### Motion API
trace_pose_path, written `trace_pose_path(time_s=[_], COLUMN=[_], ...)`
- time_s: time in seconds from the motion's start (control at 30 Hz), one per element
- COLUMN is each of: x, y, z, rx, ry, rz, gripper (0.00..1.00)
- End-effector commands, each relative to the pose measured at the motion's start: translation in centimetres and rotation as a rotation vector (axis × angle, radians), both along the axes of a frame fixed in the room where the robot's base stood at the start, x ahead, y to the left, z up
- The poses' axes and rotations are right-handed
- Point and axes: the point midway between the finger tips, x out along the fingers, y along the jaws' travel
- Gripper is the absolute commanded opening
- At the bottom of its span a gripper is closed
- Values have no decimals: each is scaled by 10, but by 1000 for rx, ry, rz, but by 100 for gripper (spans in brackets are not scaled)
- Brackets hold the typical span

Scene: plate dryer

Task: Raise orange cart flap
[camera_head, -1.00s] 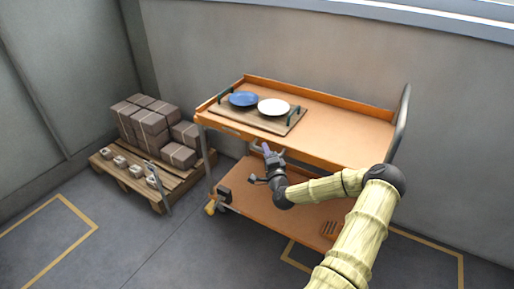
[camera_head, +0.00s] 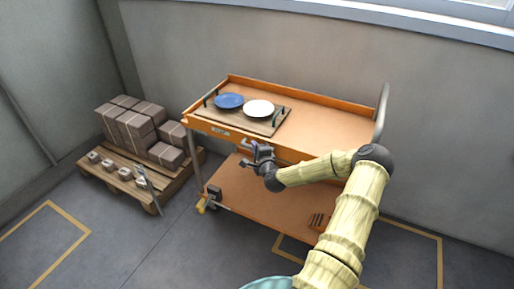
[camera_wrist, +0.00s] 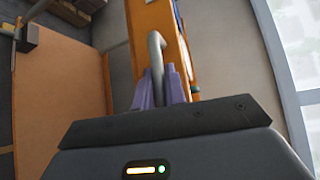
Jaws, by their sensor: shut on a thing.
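The orange cart (camera_head: 330,127) stands against the wall with an upper tray and a lower shelf. The orange flap (camera_head: 203,126) runs along the near side of the upper tray; its exact tilt is hard to tell. My gripper (camera_head: 257,149) is at this near side, just below the tray edge. In the wrist view, the purple fingers of my gripper (camera_wrist: 161,91) are shut on a grey bar handle (camera_wrist: 156,50). The handle stands out from the orange panel (camera_wrist: 157,17). My arm hides part of the near side to the right.
A wooden board (camera_head: 212,118) on the upper tray carries a blue plate (camera_head: 229,101) and a white plate (camera_head: 259,108). A pallet (camera_head: 125,181) with brown boxes (camera_head: 128,124) stands left of the cart. The floor in front is mostly clear.

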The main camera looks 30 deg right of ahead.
Motion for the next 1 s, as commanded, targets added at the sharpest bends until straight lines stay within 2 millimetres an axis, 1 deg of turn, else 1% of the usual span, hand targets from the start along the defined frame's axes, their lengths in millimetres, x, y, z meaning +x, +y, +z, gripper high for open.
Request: trace_pose_path(time_s=[0.1,0.13,0.17,0.2,0.47,0.63,0.77,1.0], x=[0,0,0,0,0,-8,-24,-64], y=[-2,-2,-2,-2,-1,1,4,13], z=[1,1,1,1,1,2,5,10], rx=[-3,-4,-4,-4,-3,-3,-3,-1], ry=[-3,-4,-4,-4,-2,-2,-1,-1], rz=[-4,-4,-4,-4,-2,-1,-1,-1], gripper=[0,14,20,22,22,22,22,22])
